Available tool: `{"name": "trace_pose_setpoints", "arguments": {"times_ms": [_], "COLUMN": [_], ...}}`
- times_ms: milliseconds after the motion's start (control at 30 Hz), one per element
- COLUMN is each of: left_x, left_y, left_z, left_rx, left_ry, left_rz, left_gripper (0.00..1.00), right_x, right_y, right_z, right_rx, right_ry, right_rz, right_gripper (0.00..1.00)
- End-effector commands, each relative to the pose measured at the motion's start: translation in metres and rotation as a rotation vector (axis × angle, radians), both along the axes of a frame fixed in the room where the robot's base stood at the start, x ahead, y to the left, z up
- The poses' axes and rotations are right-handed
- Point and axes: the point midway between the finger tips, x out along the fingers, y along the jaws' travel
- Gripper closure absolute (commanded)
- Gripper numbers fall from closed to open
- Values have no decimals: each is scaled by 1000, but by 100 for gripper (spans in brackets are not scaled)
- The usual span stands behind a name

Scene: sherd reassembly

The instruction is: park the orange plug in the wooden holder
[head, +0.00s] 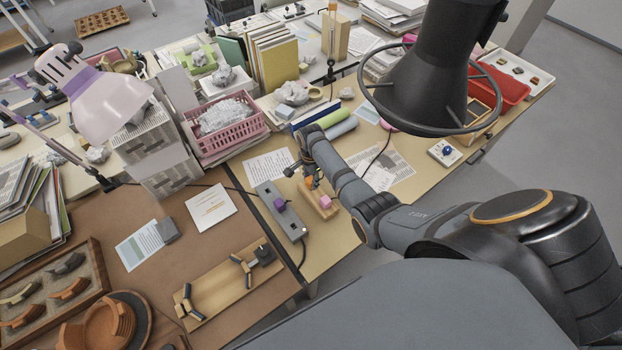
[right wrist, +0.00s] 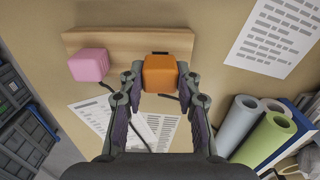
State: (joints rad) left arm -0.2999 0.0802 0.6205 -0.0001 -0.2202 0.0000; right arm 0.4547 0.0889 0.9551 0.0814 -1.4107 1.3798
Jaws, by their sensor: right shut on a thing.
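My right gripper (head: 311,178) is shut on the orange plug (right wrist: 160,74); in the head view only a little of the plug (head: 310,184) shows. The wooden holder (right wrist: 125,42) is a pale block on the table, also in the head view (head: 316,208). A pink plug (right wrist: 88,65) sits at its near left part in the wrist view. The orange plug overlaps the holder's right part in that view; whether it touches the wood I cannot tell. My left gripper is out of view.
Rolled green and grey tubes (right wrist: 265,138) lie near the gripper, with printed sheets (right wrist: 275,35) around. A pink basket (head: 225,125) of crumpled paper stands farther back. Dark cables run across the table. A wooden board (head: 225,285) lies at the front left.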

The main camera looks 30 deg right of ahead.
Motion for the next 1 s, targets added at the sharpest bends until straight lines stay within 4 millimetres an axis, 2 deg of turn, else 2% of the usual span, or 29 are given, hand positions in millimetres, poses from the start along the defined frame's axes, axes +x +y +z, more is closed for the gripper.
{"name": "trace_pose_setpoints", "arguments": {"times_ms": [1000], "left_x": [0], "left_y": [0], "left_z": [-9], "left_rx": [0], "left_ry": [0], "left_rz": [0], "left_gripper": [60], "right_x": [0], "right_y": [0], "right_z": [-12], "right_rx": [0], "right_ry": [0], "right_rz": [0], "right_gripper": [97]}}
